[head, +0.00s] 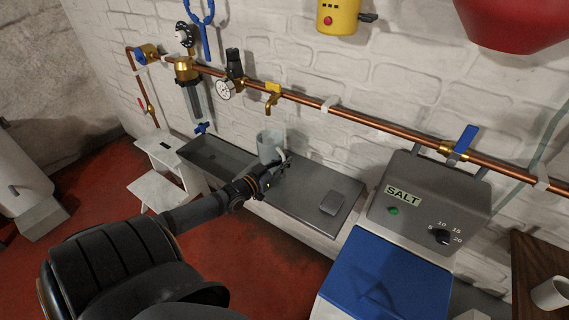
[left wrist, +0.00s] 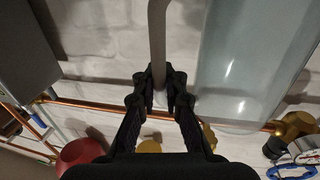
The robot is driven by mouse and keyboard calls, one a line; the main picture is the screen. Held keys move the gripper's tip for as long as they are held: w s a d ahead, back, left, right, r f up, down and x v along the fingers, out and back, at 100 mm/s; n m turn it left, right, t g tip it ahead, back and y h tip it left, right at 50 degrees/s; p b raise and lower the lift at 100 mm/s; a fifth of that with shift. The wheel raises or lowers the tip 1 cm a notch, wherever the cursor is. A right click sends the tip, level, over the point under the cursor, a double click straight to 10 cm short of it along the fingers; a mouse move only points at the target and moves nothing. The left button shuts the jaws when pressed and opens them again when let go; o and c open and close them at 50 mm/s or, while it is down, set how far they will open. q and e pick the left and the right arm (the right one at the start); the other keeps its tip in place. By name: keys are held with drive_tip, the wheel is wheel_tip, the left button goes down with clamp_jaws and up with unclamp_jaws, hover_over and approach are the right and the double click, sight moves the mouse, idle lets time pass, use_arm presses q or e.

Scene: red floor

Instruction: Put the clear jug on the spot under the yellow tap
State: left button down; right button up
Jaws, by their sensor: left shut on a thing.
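The clear jug (head: 268,147) is above the grey sink unit, close to where its basin meets the flat top. My left gripper (head: 277,173) is shut on the jug's handle. In the left wrist view the fingers (left wrist: 159,88) close around the pale handle strip (left wrist: 157,35), with the clear jug body (left wrist: 250,65) beside them at the right. The jug looks about upright; I cannot tell whether its base touches the unit. The yellow tap (head: 272,94) is on the copper pipe, above the jug. A marked spot under it cannot be made out. My right gripper is not in view.
The sink basin (head: 218,158) is left of the jug. The flat grey top (head: 312,184) at the right carries a small grey block (head: 333,203). A pressure gauge (head: 225,90) and a glass filter (head: 196,103) hang nearby. The salt unit (head: 420,200) stands farther right.

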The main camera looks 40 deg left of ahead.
use_arm(q)
wheel_tip(320, 180, down, 2)
drive_tip(key=shift+f+b, duration=0.25)
drive_tip(key=shift+b, duration=0.1)
drive_tip(key=shift+r, duration=0.2)
drive_tip(key=shift+f, duration=0.15)
drive_tip(key=c, duration=1.5)
unclamp_jaws()
drive_tip(key=shift+o, duration=0.5)
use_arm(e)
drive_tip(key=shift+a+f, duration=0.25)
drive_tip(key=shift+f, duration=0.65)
